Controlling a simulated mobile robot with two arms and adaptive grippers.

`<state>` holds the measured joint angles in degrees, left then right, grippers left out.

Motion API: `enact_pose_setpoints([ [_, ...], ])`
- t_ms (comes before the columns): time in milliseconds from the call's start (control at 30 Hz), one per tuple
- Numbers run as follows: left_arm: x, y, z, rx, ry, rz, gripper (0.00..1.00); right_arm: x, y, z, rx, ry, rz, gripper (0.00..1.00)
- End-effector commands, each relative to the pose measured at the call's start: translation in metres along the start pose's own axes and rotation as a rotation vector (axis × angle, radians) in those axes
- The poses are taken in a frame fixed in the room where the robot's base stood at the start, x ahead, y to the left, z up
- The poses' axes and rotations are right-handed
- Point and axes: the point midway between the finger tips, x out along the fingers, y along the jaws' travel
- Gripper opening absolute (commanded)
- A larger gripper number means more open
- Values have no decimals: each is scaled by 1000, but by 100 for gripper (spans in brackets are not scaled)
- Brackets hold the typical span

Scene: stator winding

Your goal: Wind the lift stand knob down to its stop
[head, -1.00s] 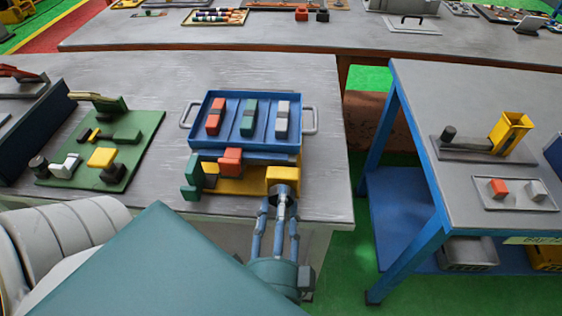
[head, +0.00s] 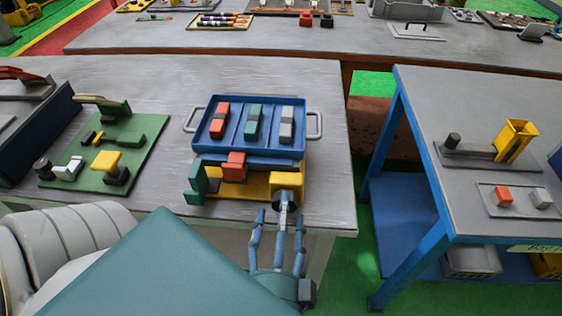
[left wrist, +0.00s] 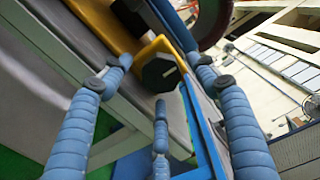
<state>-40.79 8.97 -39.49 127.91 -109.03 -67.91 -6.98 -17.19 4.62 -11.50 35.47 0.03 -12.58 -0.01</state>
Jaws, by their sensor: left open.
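The lift stand has a yellow base (head: 256,185) with a red block (head: 234,166) and a green block (head: 195,184) on it. A blue tray (head: 248,153) sits on top. Its dark faceted knob (left wrist: 160,73) faces me in the left wrist view, below a yellow bracket (head: 286,180); the head view mostly hides it behind a finger. My left gripper (head: 279,213) is open just in front of the knob. In the left wrist view, its fingers (left wrist: 159,80) spread around the knob's outline without visible contact. My right gripper is not in view.
The tray holds a red, a green and a grey block. A green board (head: 105,150) with several parts lies to the left on the grey table (head: 310,85). A blue-framed cart (head: 440,90) stands to the right, past a gap of green floor.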

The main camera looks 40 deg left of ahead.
Motion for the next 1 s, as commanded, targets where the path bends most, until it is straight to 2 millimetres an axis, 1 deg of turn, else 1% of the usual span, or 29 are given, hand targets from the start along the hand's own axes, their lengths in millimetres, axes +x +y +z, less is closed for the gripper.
enact_pose_setpoints([
  [33,-9,1,0,1,0,3,60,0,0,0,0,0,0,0],
  [200,-38,0,1,1,-1,2,60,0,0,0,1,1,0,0],
  [300,-51,0,2,0,-3,1,60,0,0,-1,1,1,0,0],
  [400,-58,0,2,-2,-5,-1,60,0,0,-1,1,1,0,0],
  [533,-61,-1,2,-2,-5,-3,60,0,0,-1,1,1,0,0],
  [1000,-61,0,2,0,-2,1,60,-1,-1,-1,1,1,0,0],
])
